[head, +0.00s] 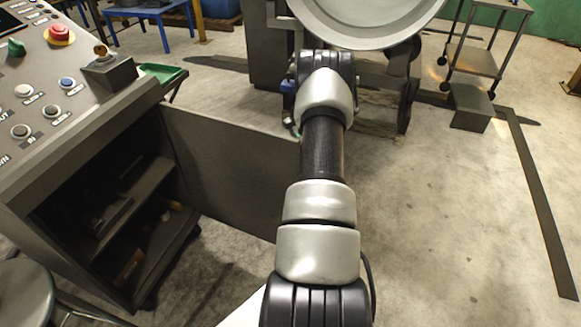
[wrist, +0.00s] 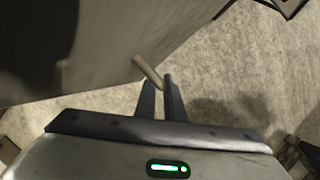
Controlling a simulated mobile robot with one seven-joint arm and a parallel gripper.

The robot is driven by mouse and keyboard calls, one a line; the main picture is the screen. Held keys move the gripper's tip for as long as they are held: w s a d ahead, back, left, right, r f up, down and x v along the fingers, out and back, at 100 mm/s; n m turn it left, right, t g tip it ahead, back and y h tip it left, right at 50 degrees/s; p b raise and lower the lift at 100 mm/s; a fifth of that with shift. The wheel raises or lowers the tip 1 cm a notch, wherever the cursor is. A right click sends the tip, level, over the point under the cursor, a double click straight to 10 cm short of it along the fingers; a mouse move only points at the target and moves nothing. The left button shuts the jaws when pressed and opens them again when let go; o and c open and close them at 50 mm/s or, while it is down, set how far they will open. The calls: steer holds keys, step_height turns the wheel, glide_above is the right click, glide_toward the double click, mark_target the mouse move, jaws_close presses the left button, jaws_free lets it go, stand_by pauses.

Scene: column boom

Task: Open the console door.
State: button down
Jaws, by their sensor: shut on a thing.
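The grey console (head: 90,140) stands at the left in the head view, with its lower compartment exposed. Its console door (head: 235,160) is swung outward, and its far end passes behind my arm. In the wrist view the door (wrist: 120,45) fills the upper left, with a short tan bar handle (wrist: 148,70) sticking out from it. My gripper (wrist: 158,82) is shut on this handle, one finger on each side. In the head view my arm hides the gripper and the handle.
The compartment has a shelf (head: 130,205) with dark items. A round stool (head: 25,290) stands at lower left. A large round machine part (head: 365,15) is ahead, with a grey block (head: 470,108) and a wheeled cart (head: 472,60) beyond.

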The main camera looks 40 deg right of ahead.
steer(key=shift+w+a+r, duration=0.1)
steer(key=shift+w+a, duration=0.15)
steer(key=shift+w, duration=0.1)
steer(key=c, duration=1.8)
jaws_free()
steer(key=shift+c, duration=0.2)
steer(key=shift+d, duration=0.1)
steer(key=shift+s, duration=0.15)
steer(key=p+v, duration=0.3)
steer(key=v, duration=1.4)
steer(key=shift+p, duration=0.35)
steer(key=shift+d+r, duration=0.1)
steer(key=shift+r, duration=0.05)
